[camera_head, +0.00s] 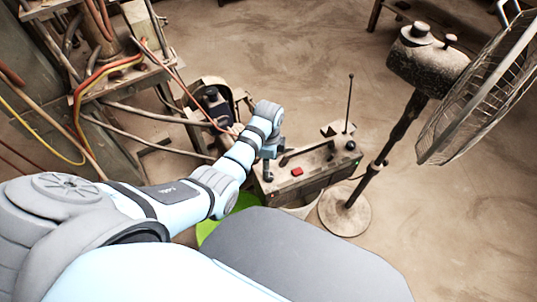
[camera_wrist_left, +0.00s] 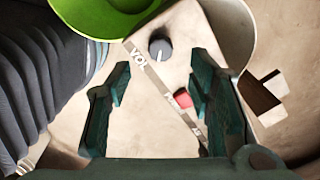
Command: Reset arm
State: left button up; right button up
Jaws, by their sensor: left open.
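My left arm (camera_head: 165,197) reaches out from the left in the head view. Its gripper (camera_head: 268,160) is small and partly hidden there, beside a worn beige radio-like box (camera_head: 312,178) with a red button. In the left wrist view my left gripper (camera_wrist_left: 160,75) is open, with two dark green fingers apart and nothing between them. Beyond the fingers lies the box (camera_wrist_left: 185,35) with a dark knob, the letters VOL and a red button. I cannot tell whether the fingers touch it. My right gripper is in neither view.
A fan (camera_head: 480,95) on a round base (camera_head: 345,212) stands right of the box. A thin antenna (camera_head: 349,105) rises from the box. A green round object (camera_head: 212,226) lies partly under my arm. Machinery with hoses (camera_head: 110,70) fills the upper left. Floor at lower right is clear.

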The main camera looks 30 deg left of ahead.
pick_arm(q)
notch_tip(320, 180, up, 4)
jog(key=shift+r, duration=0.25)
